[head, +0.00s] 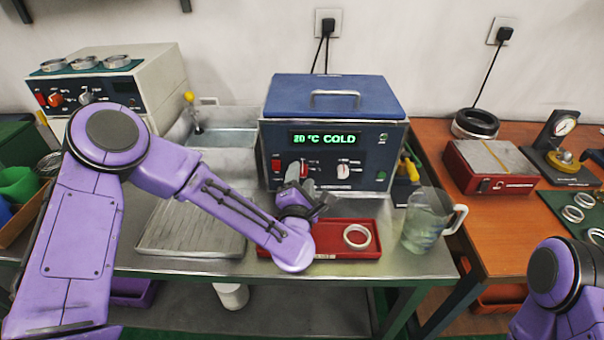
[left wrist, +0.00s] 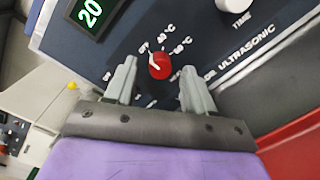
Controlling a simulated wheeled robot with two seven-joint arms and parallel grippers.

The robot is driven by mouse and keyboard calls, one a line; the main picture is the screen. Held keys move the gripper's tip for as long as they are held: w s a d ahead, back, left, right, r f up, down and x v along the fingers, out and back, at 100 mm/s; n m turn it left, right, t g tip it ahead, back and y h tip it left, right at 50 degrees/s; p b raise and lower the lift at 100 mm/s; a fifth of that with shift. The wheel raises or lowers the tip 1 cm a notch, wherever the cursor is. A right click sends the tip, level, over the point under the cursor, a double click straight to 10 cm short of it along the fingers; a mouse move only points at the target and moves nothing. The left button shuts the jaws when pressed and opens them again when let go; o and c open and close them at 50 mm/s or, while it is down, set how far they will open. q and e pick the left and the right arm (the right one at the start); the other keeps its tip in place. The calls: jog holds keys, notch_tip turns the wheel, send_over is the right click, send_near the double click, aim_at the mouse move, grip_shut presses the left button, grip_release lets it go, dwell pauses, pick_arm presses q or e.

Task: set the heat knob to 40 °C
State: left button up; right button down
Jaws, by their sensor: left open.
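The ultrasonic bath (head: 335,140) stands on the steel bench with its blue lid on. Its green display (head: 325,139) reads 20 °C COLD in the head view. The red heat knob (left wrist: 160,66) shows in the left wrist view with a white pointer and temperature marks around it; I cannot tell exactly which mark the pointer meets. My left gripper (left wrist: 156,88) is open, its two fingers on either side of and just below the knob in that view, apparently not touching it. In the head view my left gripper (head: 303,186) hides part of the panel. My right gripper is out of view.
A white TIME knob (head: 343,171) is on the same panel, right of the heat knob. A red tray (head: 340,250) with a metal ring (head: 357,236) and a water jug (head: 426,220) stand in front. A sink (head: 225,138) lies to the left.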

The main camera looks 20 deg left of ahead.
pick_arm(q)
jog(key=shift+w, duration=0.35)
grip_shut()
jog(key=shift+m, duration=0.3)
jog(key=m+p, duration=0.1)
jog(key=m, duration=0.4)
jog(key=shift+r+m+p, duration=0.1)
jog(key=shift+m+p, duration=0.2)
jog(key=m+p, duration=0.1)
jog(key=m, duration=0.3)
jog(key=shift+d+m+g, duration=0.1)
jog(key=shift+m+g, duration=0.2)
jog(key=shift+g, duration=0.1)
